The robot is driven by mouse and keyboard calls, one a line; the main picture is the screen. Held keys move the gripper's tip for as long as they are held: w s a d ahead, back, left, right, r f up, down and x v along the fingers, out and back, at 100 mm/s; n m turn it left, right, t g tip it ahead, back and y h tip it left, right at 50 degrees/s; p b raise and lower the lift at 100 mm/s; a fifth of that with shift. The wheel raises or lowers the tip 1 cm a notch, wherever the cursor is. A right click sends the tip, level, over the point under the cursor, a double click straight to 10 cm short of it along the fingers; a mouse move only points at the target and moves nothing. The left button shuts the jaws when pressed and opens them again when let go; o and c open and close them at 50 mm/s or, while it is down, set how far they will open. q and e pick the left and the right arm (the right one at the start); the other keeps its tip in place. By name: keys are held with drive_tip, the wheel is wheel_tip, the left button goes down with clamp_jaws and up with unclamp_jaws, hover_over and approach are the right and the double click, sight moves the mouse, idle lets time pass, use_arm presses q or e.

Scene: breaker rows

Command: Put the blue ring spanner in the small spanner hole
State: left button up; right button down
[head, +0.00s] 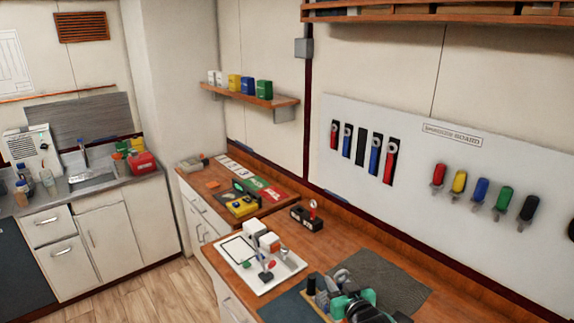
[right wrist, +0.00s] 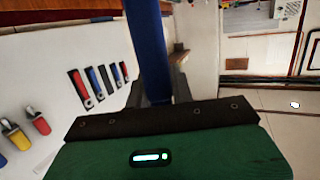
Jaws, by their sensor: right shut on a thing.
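My right gripper (head: 350,290) is low in the head view, above the near end of the wooden bench. In the right wrist view (right wrist: 158,92) its dark fingers are shut on a long blue bar, the blue ring spanner (right wrist: 148,45), which runs up out of the picture. Its ends are hidden. The wall board (head: 415,165) has a row of black spanner slots holding red and blue spanners; the middle slot (head: 360,147) looks empty and black. The row also shows in the right wrist view, left of the held spanner. My left gripper is not in view.
Screwdrivers with coloured handles (head: 482,191) hang right of the slots. A white tray (head: 232,268) with small items and a dark ribbed mat (head: 395,280) lie on the bench. A small shelf (head: 255,97) sticks out left of the board. The space before the board is free.

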drive_tip(key=s+d+f+m+h+b, duration=0.1)
drive_tip(key=s+f+b, duration=0.1)
drive_tip(key=s, duration=0.5)
drive_tip(key=s+d+f+m+h+b, duration=0.1)
drive_tip(key=s+d+f+b, duration=0.1)
drive_tip(key=s+b, duration=0.3)
drive_tip(key=s+d+f+h+b, duration=0.2)
drive_tip(key=s+f+b, duration=0.1)
drive_tip(key=s, duration=0.6)
drive_tip(key=shift+s+d+f+m+t+b, duration=0.25)
drive_tip(key=shift+s+f+m+t+b, duration=0.05)
drive_tip(key=shift+s+f+m+b, duration=0.1)
